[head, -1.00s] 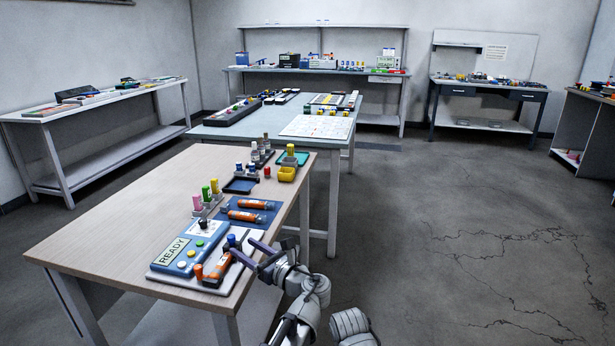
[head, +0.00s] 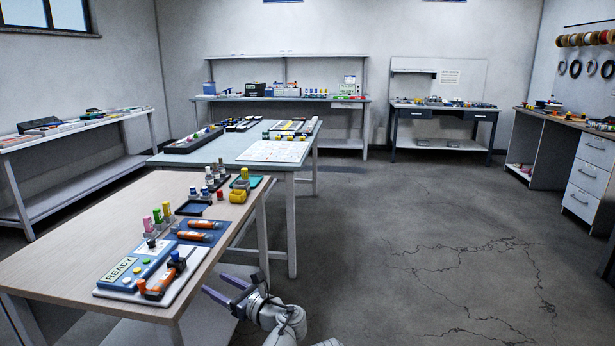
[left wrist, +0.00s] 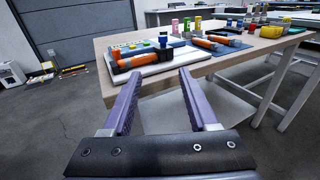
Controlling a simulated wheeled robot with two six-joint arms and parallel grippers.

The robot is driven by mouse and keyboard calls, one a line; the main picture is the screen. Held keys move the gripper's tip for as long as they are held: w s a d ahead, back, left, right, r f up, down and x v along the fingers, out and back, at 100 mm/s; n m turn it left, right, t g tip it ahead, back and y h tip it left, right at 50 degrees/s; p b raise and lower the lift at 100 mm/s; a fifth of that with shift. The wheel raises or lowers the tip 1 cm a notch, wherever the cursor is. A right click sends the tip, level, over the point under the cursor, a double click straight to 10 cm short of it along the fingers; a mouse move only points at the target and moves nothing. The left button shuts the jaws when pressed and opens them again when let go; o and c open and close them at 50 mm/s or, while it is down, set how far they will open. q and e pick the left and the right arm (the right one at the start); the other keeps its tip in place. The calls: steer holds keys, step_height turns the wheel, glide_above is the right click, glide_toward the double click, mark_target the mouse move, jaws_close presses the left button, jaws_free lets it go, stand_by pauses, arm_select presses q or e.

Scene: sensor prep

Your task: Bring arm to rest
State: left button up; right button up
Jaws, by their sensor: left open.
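My left gripper (head: 226,292) is off the right edge of the wooden table (head: 75,222) in the head view. Its purple jaws are apart with nothing between them. In the left wrist view the open jaws (left wrist: 155,85) point toward the table edge, with an orange and black tool (left wrist: 139,61) on a white board ahead of them, not touching. That tool (head: 160,284) lies beside a blue panel marked READY (head: 125,267) in the head view. My right gripper is not in view.
Two more orange tools lie on a blue mat (head: 216,228). Colored-cap bottles stand behind, near a yellow bin (head: 238,196). A second table (head: 222,161) stands beyond. The cracked grey floor (head: 430,270) to the right is open.

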arm_select(q)
steer(key=s+a+f+n+g+h, duration=0.1)
steer(key=s+f+n+g+h, duration=0.35)
steer(key=f+n, duration=0.4)
steer(key=s+a+f+n+g+h, duration=0.1)
steer(key=s+f+n+g+h, duration=0.25)
steer(key=s+f+n, duration=0.4)
steer(key=s+d+f+n+g+h, duration=0.1)
steer(key=s+d+f+n+h, duration=0.2)
steer(key=d, duration=0.5)
steer(key=s+d+f+n+g+h, duration=0.1)
steer(key=s+d+f+n+h, duration=0.1)
steer(key=s+d, duration=0.55)
step_height(320, 180, up, 30)
steer(key=w+d+p, duration=0.1)
steer(key=p, duration=2.9)
steer(key=shift+w+d+f, duration=0.25)
steer(key=shift+w+d, duration=0.05)
steer(key=shift+d, duration=0.05)
